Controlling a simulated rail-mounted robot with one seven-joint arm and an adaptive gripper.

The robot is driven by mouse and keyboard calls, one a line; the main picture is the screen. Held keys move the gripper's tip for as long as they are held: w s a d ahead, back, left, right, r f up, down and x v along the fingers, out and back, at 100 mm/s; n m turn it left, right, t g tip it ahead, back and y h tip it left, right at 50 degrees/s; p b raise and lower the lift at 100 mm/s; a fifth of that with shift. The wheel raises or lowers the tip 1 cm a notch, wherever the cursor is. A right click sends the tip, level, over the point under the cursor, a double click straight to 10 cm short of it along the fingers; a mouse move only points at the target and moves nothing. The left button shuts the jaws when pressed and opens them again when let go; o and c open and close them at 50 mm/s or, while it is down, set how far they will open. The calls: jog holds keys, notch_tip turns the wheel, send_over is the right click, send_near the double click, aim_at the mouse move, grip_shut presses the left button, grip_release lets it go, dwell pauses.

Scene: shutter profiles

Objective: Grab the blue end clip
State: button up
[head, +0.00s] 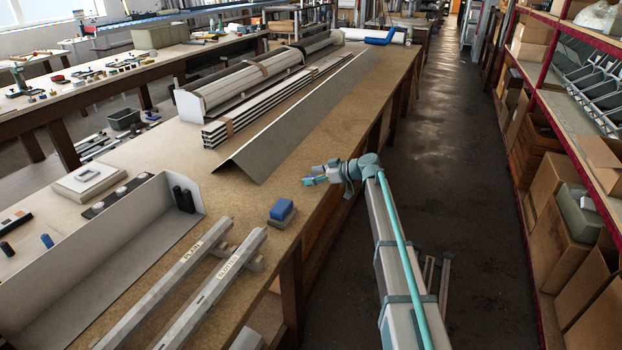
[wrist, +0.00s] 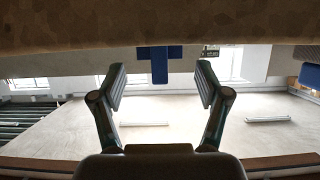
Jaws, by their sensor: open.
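A small blue piece, which looks like the blue end clip (head: 310,181), shows at the tip of my gripper in the head view, near the right edge of the workbench. In the wrist view the blue clip (wrist: 160,62) is a T shape, centred between my spread fingers against the pale background. My gripper (head: 318,174) points left toward the bench. In the wrist view my gripper (wrist: 160,85) is open, with a gap between each finger and the clip. I cannot tell how far the clip lies beyond the fingertips.
A blue-topped grey block (head: 281,212) sits on the bench edge, nearer the camera. A bent grey sheet (head: 290,125) lies beyond the gripper. Two long labelled bars (head: 215,280) and a grey channel tray (head: 100,250) lie in front. Bare bench (head: 240,195) shows between them.

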jog(key=shift+w+a+f, duration=0.15)
jog(key=shift+a, duration=0.2)
jog(key=c, duration=0.8)
jog(key=shift+c, duration=0.2)
